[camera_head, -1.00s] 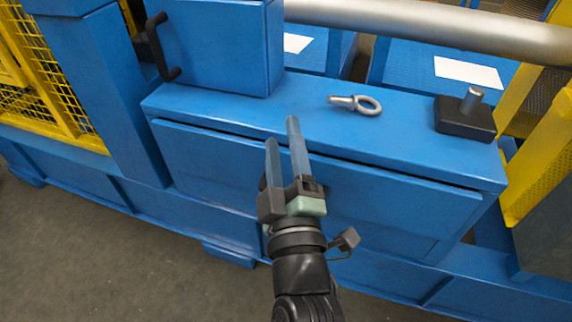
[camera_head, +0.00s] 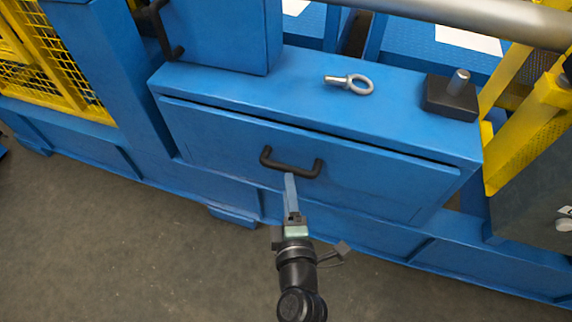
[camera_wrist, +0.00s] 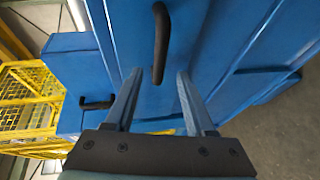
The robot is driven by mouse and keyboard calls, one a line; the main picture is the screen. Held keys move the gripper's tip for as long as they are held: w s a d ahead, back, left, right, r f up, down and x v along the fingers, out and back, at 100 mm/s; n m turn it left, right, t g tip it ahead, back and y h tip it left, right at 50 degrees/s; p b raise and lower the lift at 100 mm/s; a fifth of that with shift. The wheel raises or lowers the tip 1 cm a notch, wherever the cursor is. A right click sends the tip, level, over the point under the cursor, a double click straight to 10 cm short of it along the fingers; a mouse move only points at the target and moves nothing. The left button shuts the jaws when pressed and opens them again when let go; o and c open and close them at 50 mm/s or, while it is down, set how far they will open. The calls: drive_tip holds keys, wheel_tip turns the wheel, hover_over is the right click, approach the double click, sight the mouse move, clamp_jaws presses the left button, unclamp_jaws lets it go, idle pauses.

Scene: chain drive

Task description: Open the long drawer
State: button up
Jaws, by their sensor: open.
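The long drawer (camera_head: 230,140) is a wide blue front under a blue ledge, with a thin dark gap along its top edge. It looks shut. Its black bar handle (camera_head: 291,166) is in plain view. My gripper (camera_head: 290,177) is just below the handle in the head view, its fingers pointing at the drawer. In the wrist view the handle (camera_wrist: 160,45) lies ahead, in line with the space between the two spread fingertips (camera_wrist: 159,73). The jaws are open and empty. Whether the tips reach the handle's depth is hard to tell.
A metal eye bolt (camera_head: 350,84) and a black block with a metal pin (camera_head: 451,97) lie on the ledge (camera_head: 250,85). A blue cabinet with another black handle (camera_head: 166,32) stands at upper left. Yellow mesh guards flank both sides. The grey floor (camera_head: 120,235) in front is clear.

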sight(286, 166)
drive_tip(key=w, duration=0.2)
drive_tip(key=w+f, duration=0.1)
drive_tip(key=w, duration=0.4)
drive_tip(key=shift+w+a+f+p, duration=0.1)
drive_tip(key=shift+a+f+p, duration=0.05)
drive_tip(key=shift+a+p, duration=0.15)
clamp_jaws()
idle(1.1)
